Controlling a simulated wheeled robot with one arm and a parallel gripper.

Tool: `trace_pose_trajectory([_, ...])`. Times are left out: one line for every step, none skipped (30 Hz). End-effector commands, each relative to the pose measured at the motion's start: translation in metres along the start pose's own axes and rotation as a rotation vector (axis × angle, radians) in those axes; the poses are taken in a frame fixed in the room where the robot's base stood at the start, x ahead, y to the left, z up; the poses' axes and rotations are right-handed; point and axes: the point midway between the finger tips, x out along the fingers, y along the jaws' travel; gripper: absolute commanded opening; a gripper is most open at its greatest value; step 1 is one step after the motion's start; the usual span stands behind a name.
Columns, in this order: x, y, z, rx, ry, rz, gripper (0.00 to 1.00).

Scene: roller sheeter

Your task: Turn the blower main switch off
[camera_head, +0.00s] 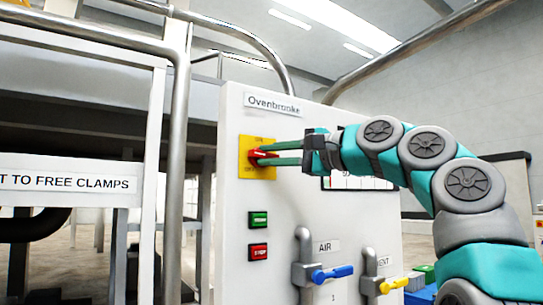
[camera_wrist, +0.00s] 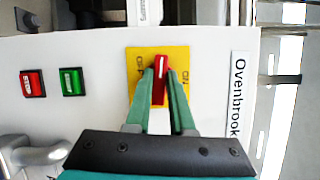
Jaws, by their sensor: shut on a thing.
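The switch is a red rotary knob (camera_head: 256,155) on a yellow plate (camera_head: 245,143) at the upper left of the white panel. In the wrist view the red knob (camera_wrist: 161,66) has a white line and stands almost upright in that picture, between OFF on the left and ON on the right. On the panel this puts the knob roughly level, between the two marks. My gripper (camera_head: 268,156) reaches in from the right. In the wrist view the green fingers of my gripper (camera_wrist: 161,78) are shut on the knob, one on each side.
The panel (camera_head: 230,200) carries a green button (camera_head: 258,219) and a red stop button (camera_head: 258,251) below the switch. Lower right are a blue-handled valve (camera_head: 332,273) marked AIR and a yellow-handled valve (camera_head: 393,284). A metal pipe (camera_head: 178,150) runs left of the panel.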

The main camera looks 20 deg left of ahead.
Motion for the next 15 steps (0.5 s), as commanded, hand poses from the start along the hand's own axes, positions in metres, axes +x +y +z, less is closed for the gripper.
trace_pose_trajectory([0.0006,0.0014,0.0001,-0.001,-0.001,0.004,0.00])
trace_pose_trajectory([0.0005,0.0014,0.0002,-0.001,-0.001,0.004,0.00])
trace_pose_trajectory([0.0005,0.0015,0.0002,-0.002,-0.001,0.004,0.00])
trace_pose_trajectory([0.0006,0.0015,0.0002,-0.002,-0.001,0.004,0.00])
trace_pose_trajectory([0.0006,0.0016,0.0003,-0.002,-0.002,0.005,0.00])
trace_pose_trajectory([0.0006,0.0016,0.0003,-0.001,-0.002,0.005,0.00])
trace_pose_trajectory([0.0006,0.0016,0.0004,-0.001,-0.002,0.005,0.00])
trace_pose_trajectory([0.0007,0.0016,0.0004,-0.001,-0.002,0.005,0.00])
trace_pose_trajectory([0.0007,0.0017,0.0004,-0.001,-0.002,0.005,0.00])
trace_pose_trajectory([0.0007,0.0017,0.0003,-0.001,-0.002,0.005,0.00])
trace_pose_trajectory([0.0007,0.0017,0.0004,-0.001,-0.002,0.005,0.00])
trace_pose_trajectory([0.0008,0.0018,0.0004,-0.001,-0.002,0.005,0.00])
trace_pose_trajectory([0.0008,0.0018,0.0004,-0.001,-0.002,0.005,0.00])
trace_pose_trajectory([0.0008,0.0018,0.0004,-0.001,-0.002,0.005,0.23])
trace_pose_trajectory([0.0009,0.0017,0.0004,-0.001,-0.002,0.005,0.28])
